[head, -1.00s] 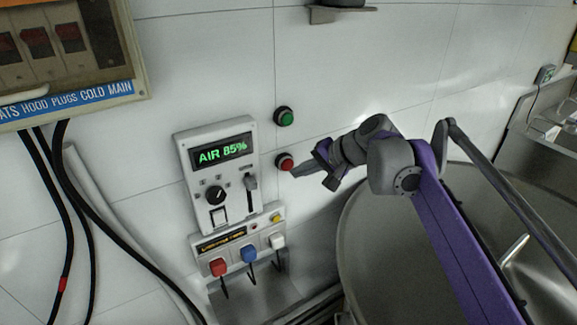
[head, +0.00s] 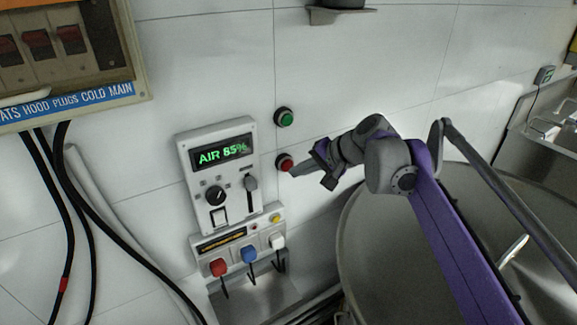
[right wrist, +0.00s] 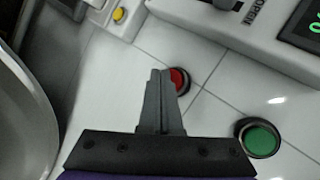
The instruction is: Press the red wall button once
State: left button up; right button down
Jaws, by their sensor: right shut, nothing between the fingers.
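The red wall button (head: 285,162) is round with a dark rim and sits on the white tiled wall, below a green button (head: 284,117). My right gripper (head: 294,172) is shut and empty, its fingertips right at the red button's lower right edge. In the right wrist view the closed fingers (right wrist: 160,74) point at the red button (right wrist: 179,80) and overlap its left side. I cannot tell whether they touch it. The green button (right wrist: 259,138) shows to the lower right there. My left gripper is not in view.
A control box (head: 219,172) reading "AIR 85%" is left of the buttons, above a panel with coloured plugs (head: 240,236). A large metal bowl (head: 365,255) stands below my right arm. A breaker box (head: 60,45) and black cables fill the left.

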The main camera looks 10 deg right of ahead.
jog(key=shift+w, duration=0.2)
jog(key=shift+w+a, duration=0.2)
jog(key=shift+w, duration=0.15)
dwell(0.8)
jog(key=shift+s, duration=0.1)
jog(key=shift+s+d, duration=0.3)
jog(key=shift+s, duration=0.4)
jog(key=s, duration=0.1)
jog(key=s+d, duration=0.1)
jog(key=s, duration=0.2)
jog(key=shift+s+d, duration=0.35)
dwell(0.6)
